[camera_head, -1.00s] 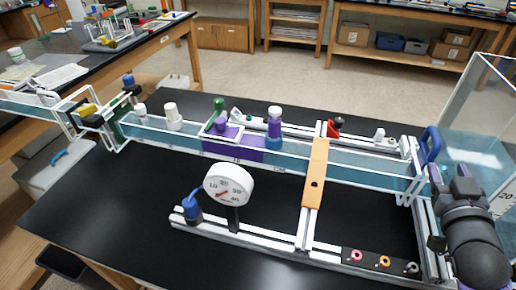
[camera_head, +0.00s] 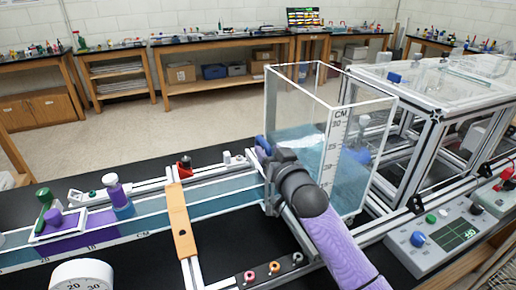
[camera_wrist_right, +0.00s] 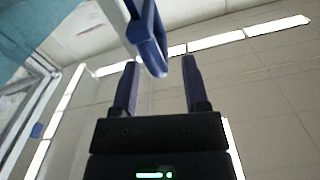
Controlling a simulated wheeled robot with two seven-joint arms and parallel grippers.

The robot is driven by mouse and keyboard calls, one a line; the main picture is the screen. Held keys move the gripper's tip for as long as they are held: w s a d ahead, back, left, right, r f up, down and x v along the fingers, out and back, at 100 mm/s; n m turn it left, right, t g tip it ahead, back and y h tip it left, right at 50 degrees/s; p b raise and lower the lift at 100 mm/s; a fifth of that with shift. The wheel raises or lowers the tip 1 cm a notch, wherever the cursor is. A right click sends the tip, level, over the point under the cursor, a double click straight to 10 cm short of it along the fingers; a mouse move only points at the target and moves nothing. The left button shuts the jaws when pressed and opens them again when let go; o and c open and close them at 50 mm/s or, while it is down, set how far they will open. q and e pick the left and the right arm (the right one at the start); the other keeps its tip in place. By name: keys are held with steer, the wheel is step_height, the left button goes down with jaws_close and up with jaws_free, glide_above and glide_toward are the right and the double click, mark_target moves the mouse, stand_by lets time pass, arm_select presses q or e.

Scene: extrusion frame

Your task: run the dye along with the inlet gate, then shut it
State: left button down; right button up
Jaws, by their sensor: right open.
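The inlet gate's blue handle (camera_head: 262,146) is at the right end of the long clear channel (camera_head: 215,200), beside the clear water tank (camera_head: 329,130). My right gripper (camera_head: 270,152) is at this handle and partly hides it. In the right wrist view, the blue handle (camera_wrist_right: 149,42) hangs just past and between the open fingertips (camera_wrist_right: 159,62); contact cannot be told. Purple dye (camera_head: 95,222) fills a stretch of the channel on the left. My left gripper is out of view.
An orange bar (camera_head: 181,225) crosses the channel. A round dial gauge (camera_head: 83,275) stands in front at left. A control box with a green screen (camera_head: 455,235) and a framed clear enclosure (camera_head: 430,110) are at the right.

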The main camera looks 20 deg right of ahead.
mark_target(269, 151)
steer(key=shift+w+d+b, duration=0.15)
steer(key=shift+w+b, duration=0.2)
steer(key=shift+w, duration=1.55)
jaws_close()
